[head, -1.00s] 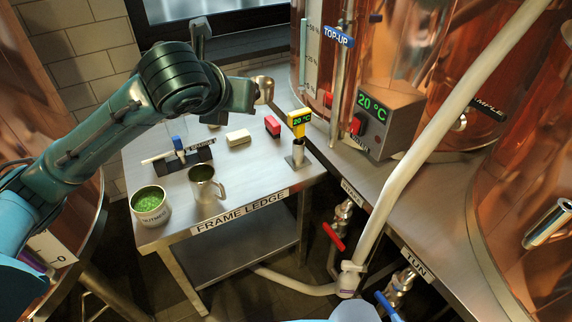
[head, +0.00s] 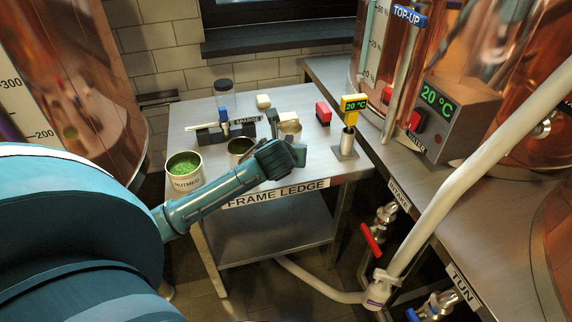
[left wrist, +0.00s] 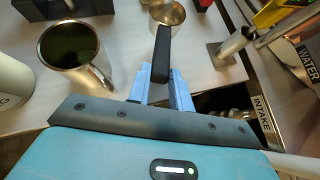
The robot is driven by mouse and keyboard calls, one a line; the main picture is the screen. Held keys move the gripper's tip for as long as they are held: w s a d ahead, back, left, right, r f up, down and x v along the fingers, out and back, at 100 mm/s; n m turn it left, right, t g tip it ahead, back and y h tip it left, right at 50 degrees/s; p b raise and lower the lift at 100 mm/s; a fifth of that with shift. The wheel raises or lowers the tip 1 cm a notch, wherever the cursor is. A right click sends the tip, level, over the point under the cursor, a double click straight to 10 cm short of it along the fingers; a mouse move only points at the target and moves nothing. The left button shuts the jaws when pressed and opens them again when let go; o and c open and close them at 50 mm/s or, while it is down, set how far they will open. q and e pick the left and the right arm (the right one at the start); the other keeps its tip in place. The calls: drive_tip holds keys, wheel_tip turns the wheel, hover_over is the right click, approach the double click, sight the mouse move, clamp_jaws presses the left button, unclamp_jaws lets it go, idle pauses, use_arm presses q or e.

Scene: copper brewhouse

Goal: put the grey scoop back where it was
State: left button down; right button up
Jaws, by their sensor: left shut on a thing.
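The scoop's dark handle (left wrist: 161,55) stands between the blue fingers of my left gripper (left wrist: 160,84) in the left wrist view, which is shut on it. Its round metal bowl (left wrist: 168,12) points away from me. In the head view the bowl (head: 290,126) shows just beyond my left gripper (head: 285,142), over the middle of the steel ledge table (head: 310,167). I cannot tell whether the bowl touches the tabletop. My own wrist partly hides the metal mug (head: 238,147); it shows whole in the left wrist view (left wrist: 70,45). My right gripper is out of view.
A nutmeg tin (head: 186,172) stands at the table's front left, with a dark rack (head: 210,135) behind it. A red block (head: 323,112) and a yellow thermometer (head: 353,105) in a stand are on the right. A pale block (head: 263,101) and a jar (head: 224,88) are at the back.

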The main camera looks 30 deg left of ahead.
use_arm(q)
wheel_tip(320, 180, down, 4)
drive_tip(key=shift+f+b, duration=0.25)
drive_tip(key=shift+b, duration=0.2)
drive_tip(key=shift+f, duration=0.1)
drive_tip(key=c, duration=1.5)
unclamp_jaws()
drive_tip(key=shift+o, duration=1.2)
